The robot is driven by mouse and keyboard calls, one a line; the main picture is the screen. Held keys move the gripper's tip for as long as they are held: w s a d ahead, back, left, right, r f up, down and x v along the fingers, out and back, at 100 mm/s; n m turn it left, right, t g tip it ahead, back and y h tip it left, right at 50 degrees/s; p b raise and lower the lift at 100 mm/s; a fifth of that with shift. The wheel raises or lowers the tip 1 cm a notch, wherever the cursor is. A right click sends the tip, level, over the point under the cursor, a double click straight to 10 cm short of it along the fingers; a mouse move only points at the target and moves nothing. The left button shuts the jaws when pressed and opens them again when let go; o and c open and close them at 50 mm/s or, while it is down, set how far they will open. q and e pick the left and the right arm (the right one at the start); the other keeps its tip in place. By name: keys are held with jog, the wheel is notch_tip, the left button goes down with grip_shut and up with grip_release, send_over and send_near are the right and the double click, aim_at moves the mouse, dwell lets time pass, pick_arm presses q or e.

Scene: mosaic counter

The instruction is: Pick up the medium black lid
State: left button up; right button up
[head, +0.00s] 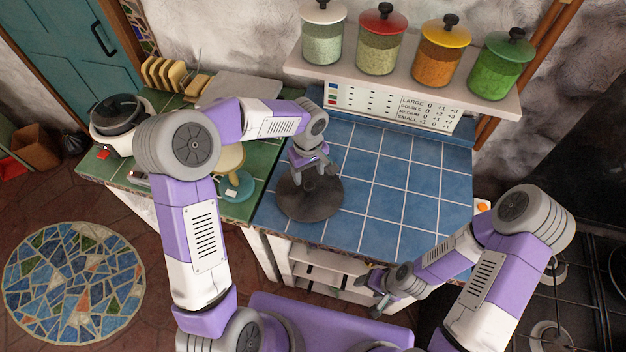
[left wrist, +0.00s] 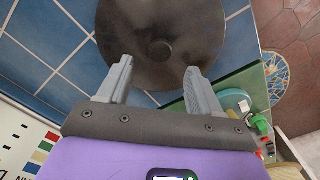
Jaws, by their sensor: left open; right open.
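The black lid (head: 308,204) is a dark round disc lying on the blue tiled counter near its front left corner. My left gripper (head: 318,167) is over its far part and hides some of it. In the left wrist view the lid (left wrist: 135,25) lies ahead of the fingers, with its small round knob (left wrist: 161,50) near the middle of the gap's line. The left gripper (left wrist: 160,82) is open, with nothing between its fingers. My right gripper (head: 376,286) is open and empty, low in front of the counter's edge, away from the lid.
Several jars with coloured lids stand on a shelf (head: 400,83) above the blue counter (head: 405,178). A chart (head: 392,105) hangs under it. A green counter (head: 243,207) on the left holds a teal round object (head: 236,187), toast and an appliance (head: 120,118). The blue counter's right side is clear.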

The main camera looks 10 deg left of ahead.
aim_at(310, 185)
pick_arm(q)
jog(key=f, duration=0.6)
jog(key=shift+s+d+f, duration=0.15)
jog(key=shift+s+f, duration=0.05)
jog(key=shift+f, duration=0.05)
grip_shut()
jog(key=shift+r, duration=0.1)
